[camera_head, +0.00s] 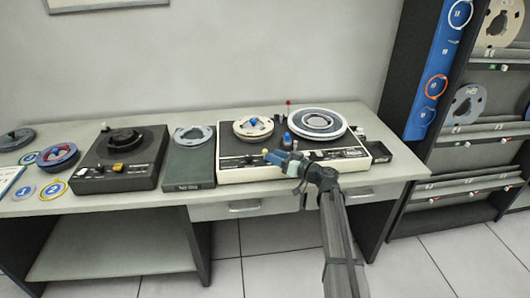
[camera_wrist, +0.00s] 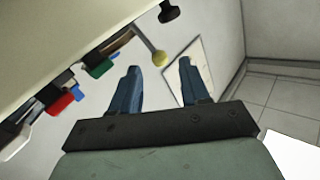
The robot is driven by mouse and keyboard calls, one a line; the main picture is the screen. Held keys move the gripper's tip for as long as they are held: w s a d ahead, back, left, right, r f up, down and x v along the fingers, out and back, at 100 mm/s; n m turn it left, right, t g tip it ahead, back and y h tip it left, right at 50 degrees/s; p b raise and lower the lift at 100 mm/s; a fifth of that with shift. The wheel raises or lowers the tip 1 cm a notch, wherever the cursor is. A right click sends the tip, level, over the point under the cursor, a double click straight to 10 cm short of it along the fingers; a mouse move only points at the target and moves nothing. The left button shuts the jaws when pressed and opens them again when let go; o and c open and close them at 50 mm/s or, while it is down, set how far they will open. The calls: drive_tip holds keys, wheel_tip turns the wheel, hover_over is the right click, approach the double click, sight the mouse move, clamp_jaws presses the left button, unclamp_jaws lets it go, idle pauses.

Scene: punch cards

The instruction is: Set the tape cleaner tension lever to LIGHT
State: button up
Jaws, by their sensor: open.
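A cream-edged tape machine (camera_head: 235,174) with a dark top stands on the desk, with two reels on it. My gripper (camera_head: 272,156) is over its front part. A red-tipped upright pin (camera_head: 289,102) stands at the machine's back. The LIGHT marking and the lever's setting cannot be read.
A dark machine (camera_head: 121,160) and a reel on a dark box (camera_head: 193,160) stand left on the desk. A reel rack (camera_head: 465,130) stands at right.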

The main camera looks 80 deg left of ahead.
sight(265, 150)
drive_tip(key=shift+x, duration=2.6)
drive_tip(key=shift+c, duration=0.4)
clamp_jaws()
